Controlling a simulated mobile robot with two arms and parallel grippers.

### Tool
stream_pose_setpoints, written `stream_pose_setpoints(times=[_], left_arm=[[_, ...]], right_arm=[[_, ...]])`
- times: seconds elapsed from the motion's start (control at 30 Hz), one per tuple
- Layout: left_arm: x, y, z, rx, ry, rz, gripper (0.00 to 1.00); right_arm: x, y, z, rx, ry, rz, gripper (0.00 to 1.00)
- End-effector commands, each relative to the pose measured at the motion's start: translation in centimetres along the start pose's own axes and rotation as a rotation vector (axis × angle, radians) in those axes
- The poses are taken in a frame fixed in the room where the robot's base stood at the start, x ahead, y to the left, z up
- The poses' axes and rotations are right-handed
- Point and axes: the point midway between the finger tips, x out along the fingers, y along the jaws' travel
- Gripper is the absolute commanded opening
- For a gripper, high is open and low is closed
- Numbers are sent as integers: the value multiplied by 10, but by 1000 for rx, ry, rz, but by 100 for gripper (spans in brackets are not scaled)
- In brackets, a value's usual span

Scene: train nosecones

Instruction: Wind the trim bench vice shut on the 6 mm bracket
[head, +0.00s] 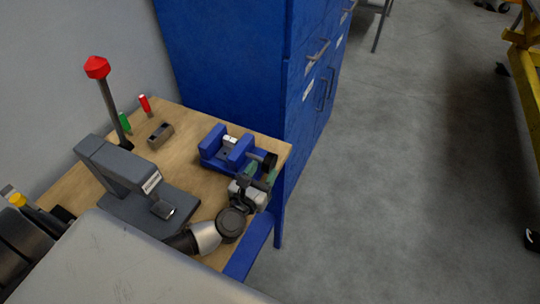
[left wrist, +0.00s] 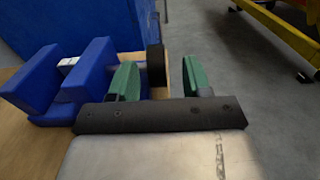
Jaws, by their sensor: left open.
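The blue trim bench vice (head: 211,145) stands on the wooden bench near its right end. It also shows in the left wrist view (left wrist: 92,68). A small pale bracket (head: 230,140) sits between its two jaws; it shows in the left wrist view too (left wrist: 68,62). I cannot tell whether both jaws touch it. The vice's dark round handle (left wrist: 156,65) is on its right side. My left gripper (head: 262,174) is open, its green fingertips on either side of the handle in the left wrist view (left wrist: 160,80). I cannot tell whether they touch it. My right gripper is not in view.
A grey bench machine (head: 120,170) stands left of the vice. A small grey block (head: 160,135), a red-topped post (head: 108,100) and green and red items (head: 145,104) are behind. A blue cabinet (head: 230,60) borders the bench. Open floor (head: 410,170) lies right.

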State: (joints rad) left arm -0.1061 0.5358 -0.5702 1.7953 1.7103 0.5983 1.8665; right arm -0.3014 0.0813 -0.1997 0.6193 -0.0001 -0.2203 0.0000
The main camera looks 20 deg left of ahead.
Motion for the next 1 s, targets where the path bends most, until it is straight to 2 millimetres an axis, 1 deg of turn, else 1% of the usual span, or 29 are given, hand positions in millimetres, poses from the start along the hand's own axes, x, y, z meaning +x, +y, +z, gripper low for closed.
stream_pose_setpoints(times=[0.03, 0.1, 0.2, 0.3, 0.43, 0.67, 0.77, 1.0], left_arm=[[12, 0, 1, 1, -3, 0, 49], [24, 0, 1, 1, -3, 0, 49], [37, 0, 0, 2, -2, 1, 49], [46, 0, 0, 1, -1, 0, 49], [51, 0, -1, 2, 1, -1, 49], [52, 0, 0, 2, 1, -1, 49], [52, 0, 0, 2, 1, -1, 37], [52, 0, 0, 2, 1, -1, 0]], right_arm=[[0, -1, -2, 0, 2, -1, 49], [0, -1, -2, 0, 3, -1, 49], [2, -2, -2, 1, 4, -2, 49], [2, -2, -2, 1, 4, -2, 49], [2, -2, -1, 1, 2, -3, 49], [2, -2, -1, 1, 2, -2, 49], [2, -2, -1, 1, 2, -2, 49], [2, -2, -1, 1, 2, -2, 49]])
